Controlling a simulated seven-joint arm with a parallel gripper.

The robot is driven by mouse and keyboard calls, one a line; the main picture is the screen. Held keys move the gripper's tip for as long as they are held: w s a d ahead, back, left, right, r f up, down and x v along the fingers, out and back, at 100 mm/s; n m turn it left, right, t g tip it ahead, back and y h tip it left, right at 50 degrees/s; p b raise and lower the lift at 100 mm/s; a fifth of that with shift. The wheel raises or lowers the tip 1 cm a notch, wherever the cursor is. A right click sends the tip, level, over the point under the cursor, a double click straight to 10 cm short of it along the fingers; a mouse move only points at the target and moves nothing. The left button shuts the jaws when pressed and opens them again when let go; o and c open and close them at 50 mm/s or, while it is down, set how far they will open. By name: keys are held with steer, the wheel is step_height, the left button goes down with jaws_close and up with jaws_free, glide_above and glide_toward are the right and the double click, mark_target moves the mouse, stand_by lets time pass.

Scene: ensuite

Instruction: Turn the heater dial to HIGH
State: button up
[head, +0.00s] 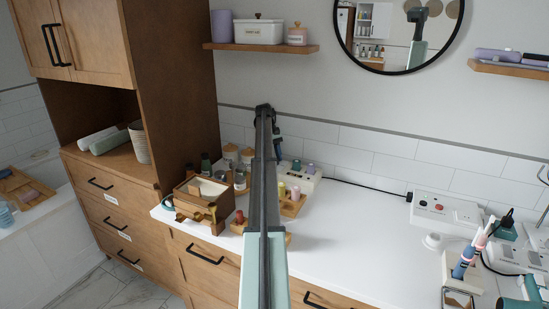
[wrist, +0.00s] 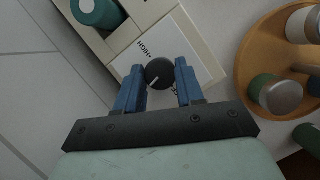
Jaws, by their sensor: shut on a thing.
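The heater dial (wrist: 159,74) is a round black knob with a white pointer line, seen in the wrist view. It sits on a white face plate of the cream heater unit (wrist: 199,50). The pointer line lies toward the lower left of the knob, while the word HIGH (wrist: 149,47) is printed at its upper left. Another label at its lower right is partly hidden by a finger. My gripper (wrist: 160,70) has its blue fingers on both sides of the knob and is shut on it. In the head view my arm covers much of the cream unit (head: 309,182) and the dial is hidden.
A round wooden tray (wrist: 246,62) with several jars stands close to the right of my gripper in the wrist view. A teal cylinder (wrist: 95,12) is at the upper left.

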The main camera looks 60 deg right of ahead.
steer(key=o, duration=1)
steer(key=shift+o, duration=0.2)
